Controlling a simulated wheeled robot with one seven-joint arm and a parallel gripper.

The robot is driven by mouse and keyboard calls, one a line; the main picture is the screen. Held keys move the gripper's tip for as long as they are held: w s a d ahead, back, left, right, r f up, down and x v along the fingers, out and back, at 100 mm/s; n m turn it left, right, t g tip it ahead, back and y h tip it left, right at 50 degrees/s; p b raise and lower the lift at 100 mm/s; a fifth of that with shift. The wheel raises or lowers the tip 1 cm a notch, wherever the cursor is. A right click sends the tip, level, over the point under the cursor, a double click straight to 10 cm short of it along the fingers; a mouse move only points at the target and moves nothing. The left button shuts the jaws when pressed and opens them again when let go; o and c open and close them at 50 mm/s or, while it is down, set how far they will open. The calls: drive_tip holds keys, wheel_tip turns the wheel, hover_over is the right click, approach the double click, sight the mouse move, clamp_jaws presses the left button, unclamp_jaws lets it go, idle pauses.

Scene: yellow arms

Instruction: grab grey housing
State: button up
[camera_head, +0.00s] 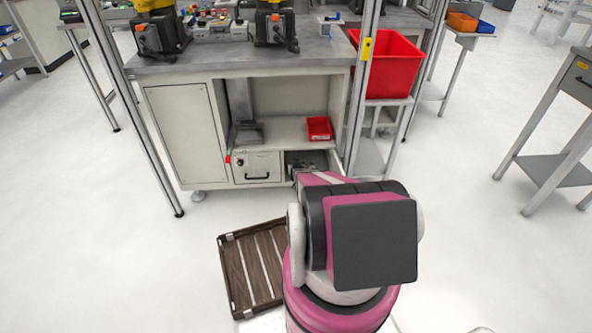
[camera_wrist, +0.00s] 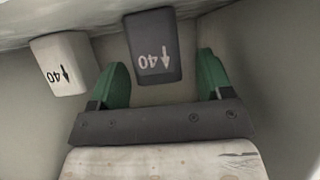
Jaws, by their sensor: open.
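A dark grey housing (camera_wrist: 153,72) with a white "40" and an arrow shows at the top middle of the wrist view. A white housing (camera_wrist: 58,77) with a dark "40" and arrow lies to its left. My gripper (camera_wrist: 162,62) is open, with its green fingers spread at the left and right of the grey housing's near end. Gaps show between the fingers and the housing, and nothing is held. In the head view my arm reaches to the low compartment of the workbench, and my gripper is hidden.
Pale walls (camera_wrist: 262,60) lie close to the right finger in the wrist view. In the head view, the workbench (camera_head: 185,130) has a red bin (camera_head: 319,128) on its shelf. A brown slatted crate (camera_head: 235,275) is on the floor left of my arm. Floor is clear further left.

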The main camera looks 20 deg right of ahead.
drive_tip(key=shift+w+d+f, duration=0.15)
drive_tip(key=shift+w+f, duration=0.25)
drive_tip(key=shift+w, duration=0.15)
drive_tip(key=shift+c, duration=0.3)
drive_tip(key=c, duration=0.9)
drive_tip(key=shift+c, duration=0.2)
drive_tip(key=shift+r, duration=0.15)
